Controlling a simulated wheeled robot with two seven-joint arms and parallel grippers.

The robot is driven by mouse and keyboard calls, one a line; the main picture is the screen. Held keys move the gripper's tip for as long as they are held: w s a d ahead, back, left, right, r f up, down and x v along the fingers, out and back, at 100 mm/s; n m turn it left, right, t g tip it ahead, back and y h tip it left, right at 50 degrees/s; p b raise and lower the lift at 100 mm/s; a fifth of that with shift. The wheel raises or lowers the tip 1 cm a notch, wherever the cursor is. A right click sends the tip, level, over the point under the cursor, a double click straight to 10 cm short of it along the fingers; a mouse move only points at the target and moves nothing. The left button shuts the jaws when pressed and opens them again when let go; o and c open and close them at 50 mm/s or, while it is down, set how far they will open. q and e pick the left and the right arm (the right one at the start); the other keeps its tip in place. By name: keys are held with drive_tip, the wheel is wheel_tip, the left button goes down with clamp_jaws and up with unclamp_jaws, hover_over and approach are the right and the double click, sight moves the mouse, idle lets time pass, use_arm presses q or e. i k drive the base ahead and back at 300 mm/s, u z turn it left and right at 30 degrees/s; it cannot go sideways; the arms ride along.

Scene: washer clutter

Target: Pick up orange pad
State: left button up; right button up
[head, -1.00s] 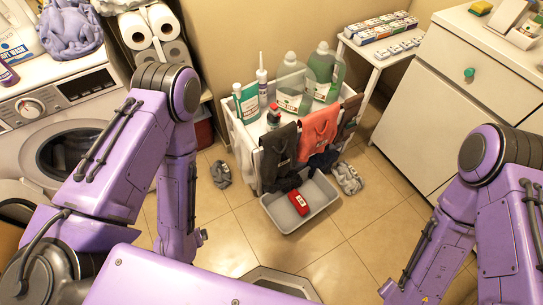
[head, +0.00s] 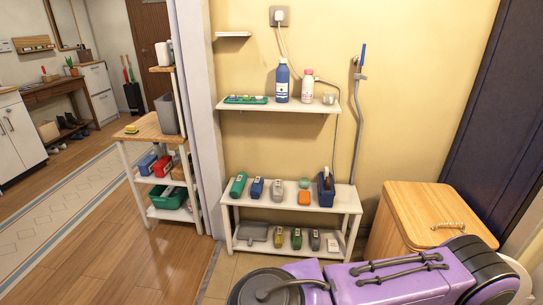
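A small orange block (head: 304,198), which looks like the orange pad, lies on the top board of a low white two-tier rack (head: 230,203) against the yellow wall. A small green item (head: 304,183) sits just behind it. A grey item stands to its left and a dark blue caddy to its right. Neither of my grippers shows in the head view. Only purple links of one of my arms cross the bottom right, well in front of the rack.
The rack also holds several bottles and tools. A wall shelf (head: 240,104) above carries a blue bottle (head: 282,80). A wooden-lidded bin (head: 428,215) stands right of the rack. A wooden-topped trolley (head: 150,128) stands left, past the wall's edge. The wood floor (head: 110,265) is open at left.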

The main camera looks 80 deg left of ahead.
sight(304, 196)
drive_tip(key=u, duration=2.85)
drive_tip(key=i, duration=1.45)
drive_tip(key=u, duration=0.2)
